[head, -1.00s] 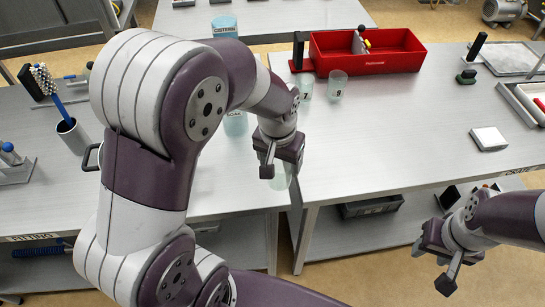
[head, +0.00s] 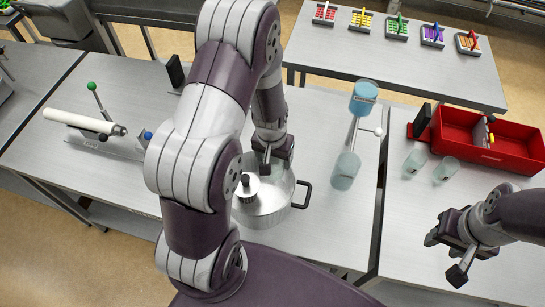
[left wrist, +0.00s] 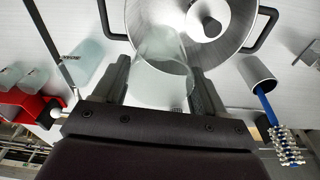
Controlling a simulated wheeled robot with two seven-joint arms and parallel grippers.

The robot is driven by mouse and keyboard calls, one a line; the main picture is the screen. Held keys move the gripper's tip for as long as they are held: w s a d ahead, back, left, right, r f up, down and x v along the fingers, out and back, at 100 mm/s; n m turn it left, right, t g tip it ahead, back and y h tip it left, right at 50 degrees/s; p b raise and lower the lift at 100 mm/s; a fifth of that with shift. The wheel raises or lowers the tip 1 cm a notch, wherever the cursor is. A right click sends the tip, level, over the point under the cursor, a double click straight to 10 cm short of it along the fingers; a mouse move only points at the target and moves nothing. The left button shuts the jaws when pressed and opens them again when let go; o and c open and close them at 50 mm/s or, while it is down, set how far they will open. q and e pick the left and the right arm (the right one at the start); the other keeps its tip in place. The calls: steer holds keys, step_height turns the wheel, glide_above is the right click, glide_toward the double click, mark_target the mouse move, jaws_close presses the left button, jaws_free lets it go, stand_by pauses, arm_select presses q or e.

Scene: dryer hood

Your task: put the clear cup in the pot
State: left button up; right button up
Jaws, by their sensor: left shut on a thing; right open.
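The silver pot (head: 265,212) stands on the left table, with a dark side handle (head: 303,195) showing. A round metal piece with a black knob (head: 247,190) is at its left part, inside or over it; I cannot tell which. My left gripper (head: 268,162) is over the pot's far side. In the left wrist view it is shut on the clear cup (left wrist: 160,60), which is between the fingers, in front of the pot (left wrist: 140,12). In the head view the cup is mostly hidden. My right gripper (head: 446,256) is open and empty at the right.
Bluish containers (head: 345,172) stand right of the pot. Two other clear cups (head: 446,168) stand by a red bin (head: 480,150) on the right table. A white rod on a stand (head: 85,122) is at the left. A brush in a holder (left wrist: 258,75) is near the pot.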

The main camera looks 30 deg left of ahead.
mark_target(277, 171)
arm_select(q)
steer(key=shift+s+d+r, duration=0.2)
steer(key=shift+s+d, duration=0.05)
steer(key=shift+d, duration=0.2)
steer(key=shift+s+d+r, duration=0.2)
steer(key=shift+s+d, duration=0.05)
steer(key=shift+d, duration=0.15)
steer(key=shift+a+f, duration=0.15)
steer(key=shift+f, duration=0.05)
steer(key=shift+w+a+f+b, duration=0.15)
steer(key=shift+a+f+b, duration=0.15)
steer(key=shift+f, duration=0.15)
steer(key=shift+w+a+f+b, duration=0.15)
steer(key=shift+f+b, duration=0.15)
steer(key=shift+f, duration=0.1)
steer(key=f+b, duration=0.1)
steer(key=f, duration=0.1)
steer(key=f+b, duration=0.2)
steer(key=shift+s+d+b, duration=0.15)
steer(key=shift+d+b, duration=0.15)
steer(key=shift+d, duration=0.1)
step_height(277, 171, down, 7)
steer(key=b, duration=0.6)
steer(key=shift+a+f, duration=0.15)
steer(key=shift+f, duration=0.05)
arm_select(e)
step_height(277, 171, down, 11)
steer(key=d, duration=0.1)
steer(key=shift+s+r, duration=0.15)
steer(key=shift+s, duration=0.15)
